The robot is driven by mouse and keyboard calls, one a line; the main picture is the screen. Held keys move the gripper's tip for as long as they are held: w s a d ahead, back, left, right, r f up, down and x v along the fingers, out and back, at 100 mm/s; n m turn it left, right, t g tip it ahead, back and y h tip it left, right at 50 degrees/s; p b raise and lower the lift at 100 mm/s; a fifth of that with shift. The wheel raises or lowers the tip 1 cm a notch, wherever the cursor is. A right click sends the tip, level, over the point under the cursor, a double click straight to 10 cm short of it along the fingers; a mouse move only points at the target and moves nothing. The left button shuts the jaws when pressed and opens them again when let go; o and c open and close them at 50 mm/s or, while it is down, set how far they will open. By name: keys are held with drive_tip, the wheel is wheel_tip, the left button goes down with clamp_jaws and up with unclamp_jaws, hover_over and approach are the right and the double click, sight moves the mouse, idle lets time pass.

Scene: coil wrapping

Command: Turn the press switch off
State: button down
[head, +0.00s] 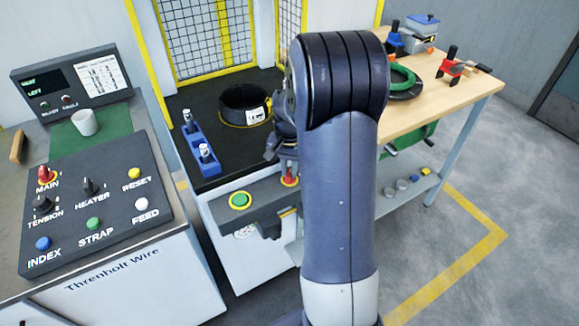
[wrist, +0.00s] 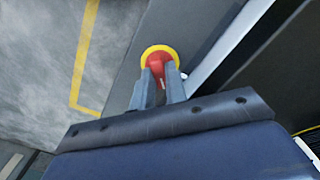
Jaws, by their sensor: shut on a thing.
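The press switch (wrist: 159,52) is a red knob on a yellow round plate, on the dark front panel of the press. It also shows in the head view (head: 290,181), partly covered by my gripper and arm. My gripper (wrist: 160,76) has its two grey fingers on either side of the red knob, closed on it. In the head view my gripper (head: 289,166) comes down onto the switch from above. The knob's pointer mark is not clear, so I cannot tell its turned position.
A green button (head: 240,200) sits left of the switch on the same panel. The dark press bed (head: 200,110) carries a black coil (head: 245,103) and a blue block (head: 202,150). A control console (head: 95,205) stands left, a wooden workbench (head: 440,105) right.

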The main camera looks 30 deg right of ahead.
sight(290, 172)
drive_tip(key=n, duration=0.4)
drive_tip(key=shift+n+p, duration=0.3)
drive_tip(key=shift+n, duration=2)
drive_tip(key=c, duration=1.4)
unclamp_jaws()
drive_tip(key=shift+c, duration=0.2)
wheel_tip(290, 172, up, 11)
drive_tip(key=shift+p, duration=0.45)
drive_tip(key=shift+f, duration=0.15)
